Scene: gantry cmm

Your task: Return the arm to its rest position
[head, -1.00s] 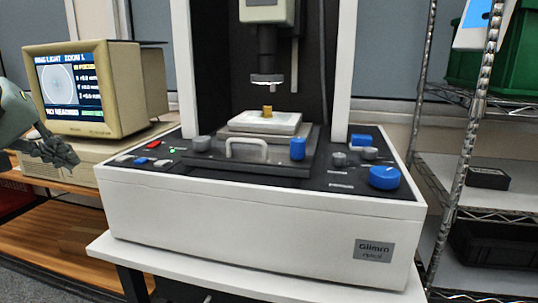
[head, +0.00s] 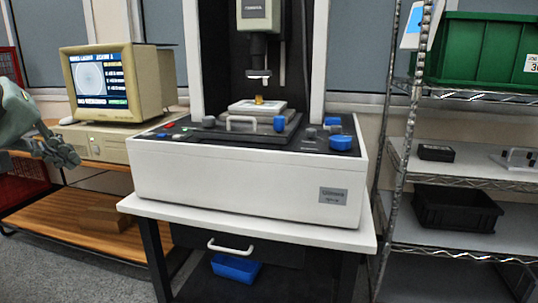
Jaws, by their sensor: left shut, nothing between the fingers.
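My left gripper (head: 60,154) is at the left edge of the head view, shut and empty. It hangs in front of the beige computer under the monitor, apart from the measuring machine. The measuring machine (head: 235,180) stands on a white table. A small brass-coloured part (head: 259,99) sits on its white stage (head: 240,107), below the lens. My right gripper is not in view.
A monitor (head: 102,81) stands on the beige computer (head: 100,142) on a wooden bench (head: 60,215). A wire shelf (head: 450,171) at the right holds a green bin (head: 485,50) and black bins. A blue bin (head: 236,268) sits under the table. Grey floor shows at lower left.

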